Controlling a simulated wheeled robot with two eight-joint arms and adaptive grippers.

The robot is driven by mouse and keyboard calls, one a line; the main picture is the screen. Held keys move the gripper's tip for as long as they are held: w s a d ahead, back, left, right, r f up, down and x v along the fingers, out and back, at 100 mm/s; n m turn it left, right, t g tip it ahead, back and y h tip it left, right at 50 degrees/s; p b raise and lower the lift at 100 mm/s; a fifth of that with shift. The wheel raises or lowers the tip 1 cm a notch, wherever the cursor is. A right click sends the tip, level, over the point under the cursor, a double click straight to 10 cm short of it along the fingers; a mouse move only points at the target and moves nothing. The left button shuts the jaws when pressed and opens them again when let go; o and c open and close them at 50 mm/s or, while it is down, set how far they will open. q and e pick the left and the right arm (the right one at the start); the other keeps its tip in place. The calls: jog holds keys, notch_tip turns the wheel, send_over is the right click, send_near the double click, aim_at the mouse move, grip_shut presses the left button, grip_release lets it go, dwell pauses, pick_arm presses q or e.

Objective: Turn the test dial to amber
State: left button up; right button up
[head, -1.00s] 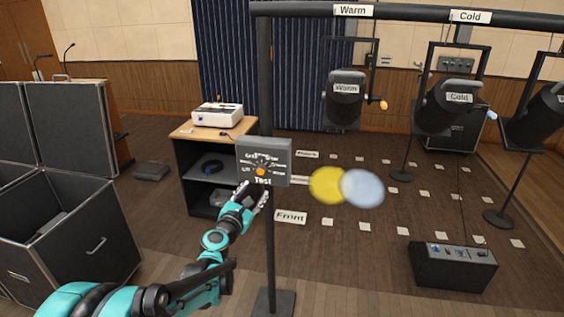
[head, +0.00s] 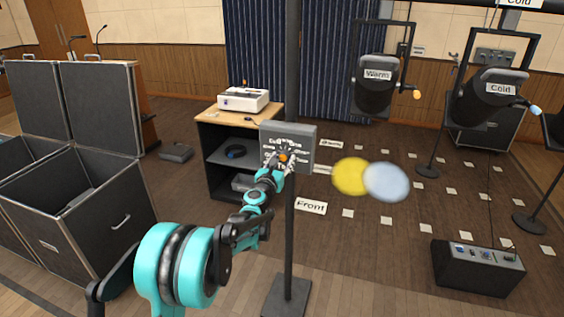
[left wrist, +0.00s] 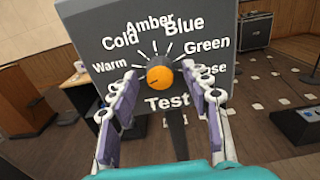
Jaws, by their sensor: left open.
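The test dial (left wrist: 160,78) is an orange knob on a grey box, with a pointer that looks turned to the lower left, below Warm. Around it the labels Warm, Cold, Amber, Blue, Green and a partly hidden one run from left to right, with Test below. Amber sits at the top, slightly left. My left gripper (left wrist: 163,92) is open, its fingers on either side of the dial with gaps to it. In the head view the dial (head: 283,157) shows just above my left gripper (head: 279,166). My right gripper is not seen.
The grey box (head: 305,140) is on a dark upright pole (head: 289,240). A yellow and a pale blue light disc (head: 352,176) are to its right. Black cases (head: 80,200) stand at left, a shelf unit (head: 222,160) behind. Stage lamps (head: 377,85) hang at right.

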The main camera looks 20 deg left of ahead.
pick_arm(q)
grip_shut()
jog(key=shift+m, duration=0.4)
jog(key=m, duration=0.4)
jog(key=shift+m+p, duration=0.3)
jog(key=shift+p, duration=0.1)
jog(key=m, duration=1)
jog(key=shift+m+p, duration=0.4)
jog(key=shift+m, duration=2.3)
